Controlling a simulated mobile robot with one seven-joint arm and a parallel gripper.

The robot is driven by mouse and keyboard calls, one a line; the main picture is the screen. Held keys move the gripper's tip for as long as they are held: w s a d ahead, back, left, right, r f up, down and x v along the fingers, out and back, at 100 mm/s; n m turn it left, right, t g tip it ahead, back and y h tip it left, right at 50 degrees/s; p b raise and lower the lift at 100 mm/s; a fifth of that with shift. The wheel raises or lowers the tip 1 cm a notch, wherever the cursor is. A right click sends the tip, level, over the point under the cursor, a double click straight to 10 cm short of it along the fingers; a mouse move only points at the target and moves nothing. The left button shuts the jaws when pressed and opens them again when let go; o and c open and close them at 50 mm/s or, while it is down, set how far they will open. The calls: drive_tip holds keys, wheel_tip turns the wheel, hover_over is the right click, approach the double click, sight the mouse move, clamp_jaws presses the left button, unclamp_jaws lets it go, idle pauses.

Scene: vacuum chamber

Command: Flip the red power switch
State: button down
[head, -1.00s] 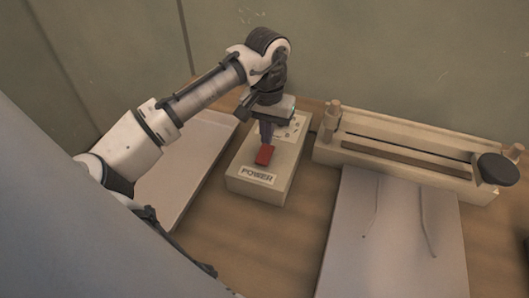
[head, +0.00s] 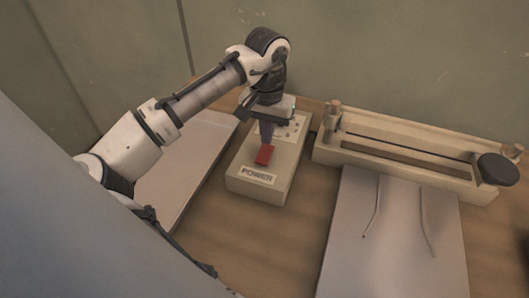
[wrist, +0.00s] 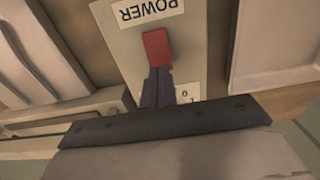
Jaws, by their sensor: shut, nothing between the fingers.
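The red power switch (head: 264,154) sits on top of a beige box (head: 262,190) with a "POWER" label on its front part. In the head view the switch leans toward the label. My gripper (head: 266,141) points down just behind the switch, its fingers shut with nothing between them. In the wrist view the fingertips (wrist: 157,73) are at the near end of the red switch (wrist: 156,47) and appear to touch it. The fingers and gripper body hide part of the box top, where a "0" and "1" marking shows.
A beige slide fixture (head: 400,150) with a black knob (head: 498,169) stands to the right. A pale plate with two thin bent rods (head: 375,205) lies before it. Another pale panel (head: 185,175) lies at left. A wall rises close behind.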

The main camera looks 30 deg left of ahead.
sight(266, 149)
drive_tip(key=shift+f+b, duration=0.7)
drive_tip(key=shift+f, duration=0.75)
idle(0.8)
wheel_tip(266, 149, up, 7)
drive_tip(key=p, duration=0.6)
idle(0.7)
